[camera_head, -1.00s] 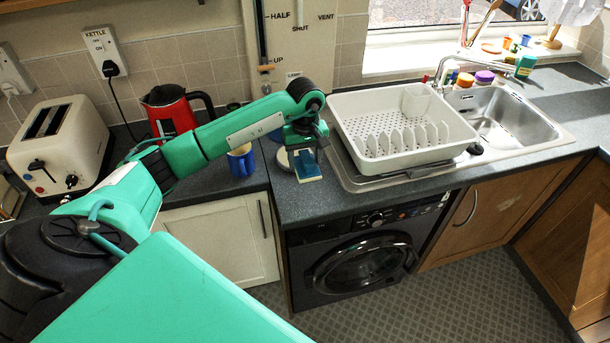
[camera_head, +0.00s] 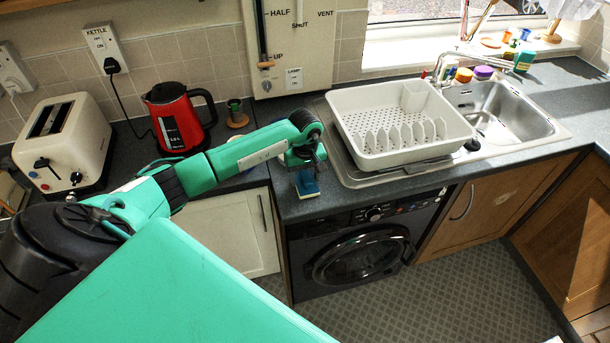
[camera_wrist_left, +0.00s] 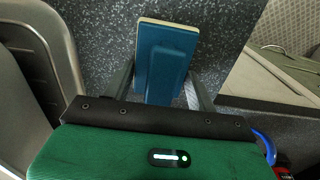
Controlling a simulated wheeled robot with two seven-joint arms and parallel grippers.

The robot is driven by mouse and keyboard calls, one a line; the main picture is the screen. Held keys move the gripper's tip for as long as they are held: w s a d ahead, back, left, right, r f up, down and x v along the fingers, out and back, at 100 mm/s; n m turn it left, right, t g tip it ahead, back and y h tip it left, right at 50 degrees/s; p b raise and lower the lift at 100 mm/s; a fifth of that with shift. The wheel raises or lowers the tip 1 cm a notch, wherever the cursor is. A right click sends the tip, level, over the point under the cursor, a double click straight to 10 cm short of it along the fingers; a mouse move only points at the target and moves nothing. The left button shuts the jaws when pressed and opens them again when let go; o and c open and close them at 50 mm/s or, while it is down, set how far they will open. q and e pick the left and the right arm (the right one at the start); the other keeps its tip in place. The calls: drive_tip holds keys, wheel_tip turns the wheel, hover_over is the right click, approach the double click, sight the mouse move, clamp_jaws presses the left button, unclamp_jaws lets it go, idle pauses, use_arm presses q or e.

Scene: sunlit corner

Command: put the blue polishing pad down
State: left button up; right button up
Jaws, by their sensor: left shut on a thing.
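The blue polishing pad (camera_head: 307,186) is a flat blue block with a raised grip and a pale edge. In the head view it is under my left gripper (camera_head: 304,170), over the worktop near its front edge. In the left wrist view the pad (camera_wrist_left: 165,45) is between the fingers of my left gripper (camera_wrist_left: 163,88), which is shut on its raised grip. I cannot tell whether its underside touches the worktop. My right gripper is not in view.
A white dish rack (camera_head: 368,165) stands to the right, before the sink (camera_head: 505,112). The dark worktop (camera_head: 283,207) is bare around the pad. A washing machine (camera_head: 360,258) is below.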

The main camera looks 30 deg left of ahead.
sight(305, 173)
use_arm(q)
drive_tip(key=o, duration=0.9)
drive_tip(key=shift+f, duration=0.1)
drive_tip(key=shift+r+p, duration=0.25)
drive_tip(key=shift+p, duration=0.1)
wheel_tip(305, 173, up, 11)
drive_tip(key=b, duration=0.5)
drive_tip(key=shift+r, duration=0.4)
